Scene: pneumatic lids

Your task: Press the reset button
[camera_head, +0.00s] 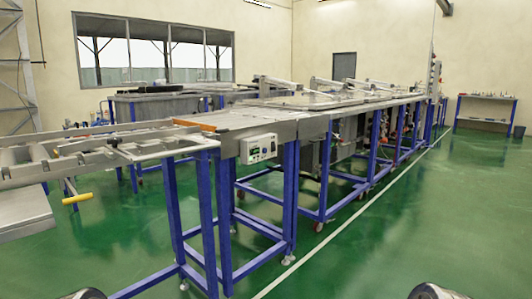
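A small white control box (258,148) is fixed to the side of the long metal line, near its front end. It has a dark display and several small controls on its face. Which of these is the reset button is too small to tell. Neither gripper shows in view. Only rounded dark and grey parts, likely my own arms, show at the bottom edge, left and right of centre, well apart from the box.
The long line on blue legs (325,178) runs away to the back right, with flat lids (305,101) on top. A yellow-handled bar (77,199) sticks out at the left. The green floor (430,215) is clear on the right. A shelf (486,110) stands at the far wall.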

